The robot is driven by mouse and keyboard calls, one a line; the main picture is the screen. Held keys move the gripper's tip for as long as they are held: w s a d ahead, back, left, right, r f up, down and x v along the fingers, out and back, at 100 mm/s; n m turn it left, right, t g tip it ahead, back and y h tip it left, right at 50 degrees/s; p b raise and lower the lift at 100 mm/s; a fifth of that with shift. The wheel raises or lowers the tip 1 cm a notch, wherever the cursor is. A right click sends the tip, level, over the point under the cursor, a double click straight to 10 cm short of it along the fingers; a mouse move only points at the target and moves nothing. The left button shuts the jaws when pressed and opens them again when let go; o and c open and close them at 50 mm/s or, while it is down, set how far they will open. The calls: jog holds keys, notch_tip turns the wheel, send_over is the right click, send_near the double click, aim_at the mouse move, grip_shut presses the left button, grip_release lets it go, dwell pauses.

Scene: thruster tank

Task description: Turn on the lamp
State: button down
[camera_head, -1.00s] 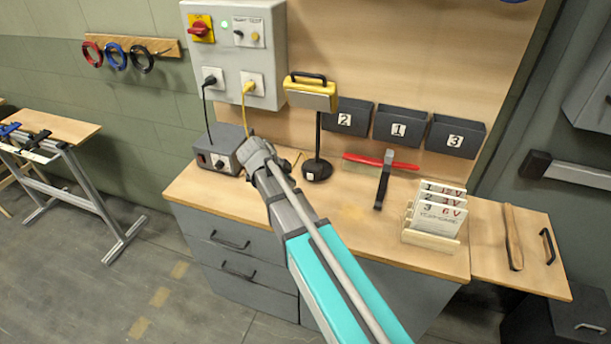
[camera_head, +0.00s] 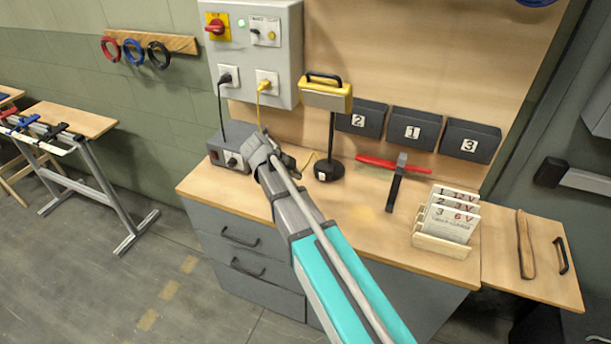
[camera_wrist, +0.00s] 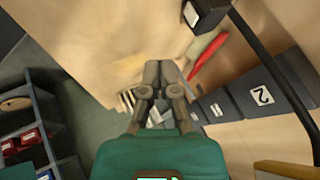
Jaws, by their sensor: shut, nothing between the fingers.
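The lamp has a yellow head (camera_head: 327,94) on a thin black stem. Its round black base (camera_head: 328,171) stands on the workbench and bears a small white patch. No glow shows on the side of the head that I see. In the wrist view the black base (camera_wrist: 207,14) is at the top, and an edge of the yellow head (camera_wrist: 286,170) is at the lower right. My gripper (camera_head: 288,163) is left of the base in the head view, apart from the stem. In the wrist view my gripper (camera_wrist: 160,68) has its fingertips together with nothing between them.
A grey power box (camera_head: 215,155) with a knob stands left of my gripper. A wall panel (camera_head: 290,60) holds switches and two plugged cables.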

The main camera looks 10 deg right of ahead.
aim_at(322, 176)
jog(key=shift+b+x, duration=3.9)
jog(key=shift+x, duration=1.2)
jog(key=shift+w+d+r+p, duration=0.2)
jog(key=shift+w+d+p, duration=0.05)
jog(key=shift+w, duration=0.25)
jog(key=shift+w+d+r+p, duration=0.2)
jog(key=shift+w+d, duration=0.05)
jog(key=shift+w, duration=0.3)
jog(key=shift+w+d+r, duration=0.1)
jog(key=shift+w+d, duration=0.35)
jog(key=shift+w, duration=0.25)
jog(key=shift+a, duration=0.15)
